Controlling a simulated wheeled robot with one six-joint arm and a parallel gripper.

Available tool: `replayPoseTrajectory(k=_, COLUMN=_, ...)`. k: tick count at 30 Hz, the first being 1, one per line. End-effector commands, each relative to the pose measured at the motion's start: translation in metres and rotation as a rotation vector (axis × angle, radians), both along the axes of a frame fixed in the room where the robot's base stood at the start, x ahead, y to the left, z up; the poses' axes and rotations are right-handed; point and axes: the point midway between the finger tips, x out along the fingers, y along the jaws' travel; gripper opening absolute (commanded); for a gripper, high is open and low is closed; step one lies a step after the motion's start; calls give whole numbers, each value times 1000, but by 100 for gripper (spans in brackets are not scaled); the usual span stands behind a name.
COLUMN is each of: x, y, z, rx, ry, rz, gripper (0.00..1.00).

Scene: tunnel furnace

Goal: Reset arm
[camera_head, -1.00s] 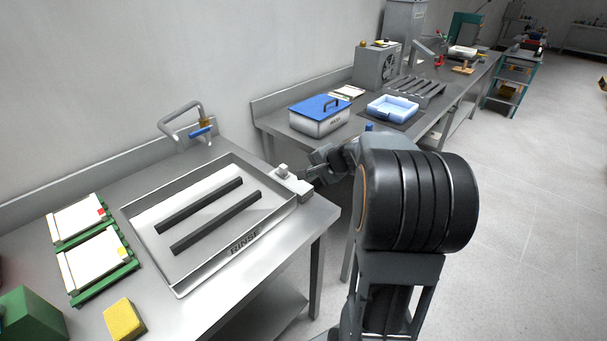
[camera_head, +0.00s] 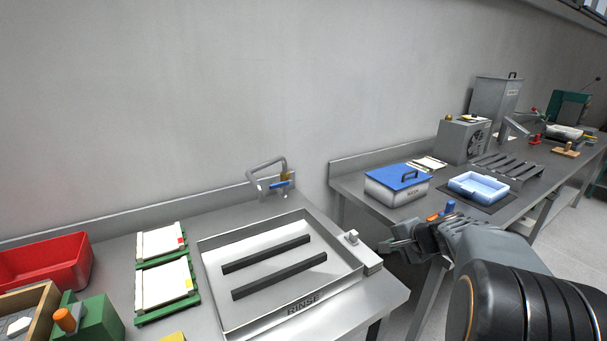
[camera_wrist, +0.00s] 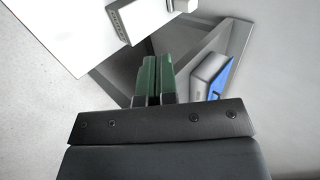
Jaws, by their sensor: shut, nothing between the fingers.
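My gripper (camera_head: 388,246) is at the right of the rinse tray, near the right edge of the near bench, with my arm reaching in from the lower right. In the wrist view the green-padded fingers (camera_wrist: 158,68) lie together, shut and empty. The rinse tray (camera_head: 300,315) holds two dark bars and nothing else that I can see. A small white block with a knob (camera_head: 364,254) sits at the tray's right side, close to my fingertips. I cannot tell from the head view whether the fingertips touch it.
Green racks with white plates (camera_head: 163,290), a red bin (camera_head: 42,264) and a green block (camera_head: 95,318) are at left. A blue-lidded box (camera_head: 397,187) and a light-blue tray (camera_head: 478,188) stand on the far bench. A floor gap separates the benches.

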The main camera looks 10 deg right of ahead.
Motion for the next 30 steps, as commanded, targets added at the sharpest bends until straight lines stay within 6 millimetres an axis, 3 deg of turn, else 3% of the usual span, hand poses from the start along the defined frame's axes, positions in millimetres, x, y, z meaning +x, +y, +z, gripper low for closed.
replayPoseTrajectory(k=4, x=-31, y=10, z=-28, rx=-81, ry=127, rz=106, gripper=0)
replayPoseTrajectory(k=6, x=-56, y=30, z=-33, rx=-171, ry=203, rz=226, gripper=0)
replayPoseTrajectory(k=12, x=-133, y=99, z=-19, rx=-533, ry=346, rz=664, gripper=0)
replayPoseTrajectory(k=15, x=-158, y=120, z=-8, rx=-691, ry=348, rz=823, gripper=0)
replayPoseTrajectory(k=18, x=-171, y=136, z=4, rx=-801, ry=313, rz=928, gripper=0)
replayPoseTrajectory(k=22, x=-176, y=155, z=19, rx=-853, ry=243, rz=986, gripper=0)
replayPoseTrajectory(k=30, x=-175, y=165, z=24, rx=-866, ry=214, rz=1012, gripper=0)
